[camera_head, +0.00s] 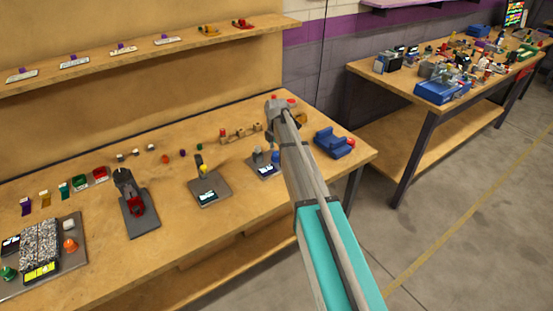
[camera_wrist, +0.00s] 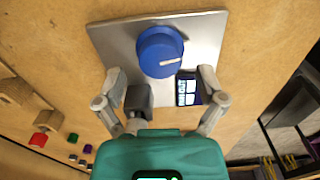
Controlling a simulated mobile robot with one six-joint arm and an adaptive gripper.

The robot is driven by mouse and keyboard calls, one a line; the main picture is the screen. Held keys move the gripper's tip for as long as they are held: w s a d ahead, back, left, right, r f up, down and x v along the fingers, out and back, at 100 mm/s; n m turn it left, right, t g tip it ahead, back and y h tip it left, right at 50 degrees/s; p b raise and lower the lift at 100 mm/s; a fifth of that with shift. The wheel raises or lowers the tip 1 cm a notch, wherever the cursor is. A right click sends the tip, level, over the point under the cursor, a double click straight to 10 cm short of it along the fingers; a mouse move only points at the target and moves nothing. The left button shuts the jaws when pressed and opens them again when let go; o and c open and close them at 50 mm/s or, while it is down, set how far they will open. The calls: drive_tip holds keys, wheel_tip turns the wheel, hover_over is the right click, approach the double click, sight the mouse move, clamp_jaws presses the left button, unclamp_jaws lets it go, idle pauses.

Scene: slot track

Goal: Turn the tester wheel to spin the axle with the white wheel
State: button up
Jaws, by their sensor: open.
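The tester wheel looks to be the blue round knob (camera_wrist: 160,52) with a white mark on top, on a grey metal plate (camera_wrist: 112,38). In the head view the blue wheel (camera_head: 275,156) shows small beside my arm. My gripper (camera_wrist: 162,78) is open, its fingers apart at the near left and near right of the knob, with nothing between the tips. A dark grey block (camera_wrist: 138,98) and a small lit display (camera_wrist: 187,90) stand on the plate's near side. My arm hides my gripper in the head view. I cannot make out the axle with the white wheel.
The wooden bench (camera_head: 100,260) holds another plate with a yellow part (camera_head: 207,190), a dark grey stand with a red part (camera_head: 137,209) and a blue block (camera_head: 333,143). Wooden parts with a red cap (camera_wrist: 38,139) lie left of the plate. A shelf (camera_head: 130,58) runs above.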

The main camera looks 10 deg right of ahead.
drive_tip(key=shift+f+b, duration=0.65)
drive_tip(key=shift+f, duration=0.25)
drive_tip(key=c, duration=1.1)
